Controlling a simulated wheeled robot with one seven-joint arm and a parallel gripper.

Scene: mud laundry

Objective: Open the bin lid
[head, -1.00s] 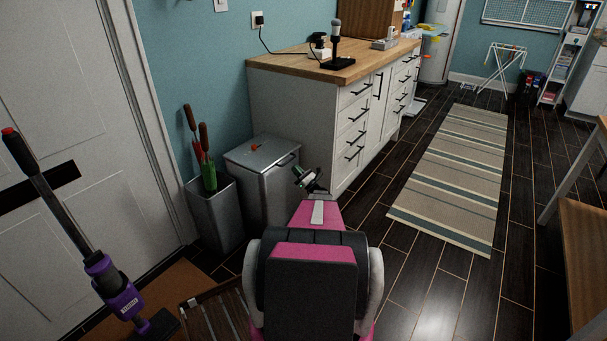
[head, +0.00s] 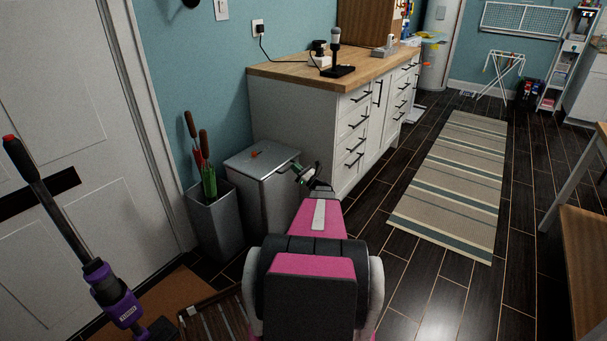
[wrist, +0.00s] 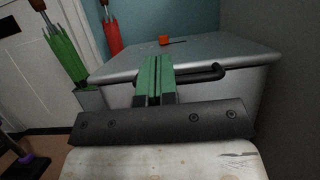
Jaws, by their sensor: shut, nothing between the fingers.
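The bin (head: 262,200) is a grey metal box between the umbrella holder and the white cabinet. Its flat lid (head: 250,158) is down. In the wrist view the lid (wrist: 215,50) shows with a dark bar handle (wrist: 205,76) along its front edge. My gripper (head: 298,170) is at the front right of the lid. In the wrist view my gripper (wrist: 155,68) has its green fingers together with nothing between them, right in front of the handle. The fingers hide the handle's left part, and I cannot tell whether they touch it.
A small orange object (head: 257,154) lies on the lid. A grey holder with umbrellas (head: 214,222) stands left of the bin, and a white cabinet (head: 300,118) stands right. A purple stick vacuum (head: 112,292) is at the left. Open floor and a striped rug (head: 455,180) lie right.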

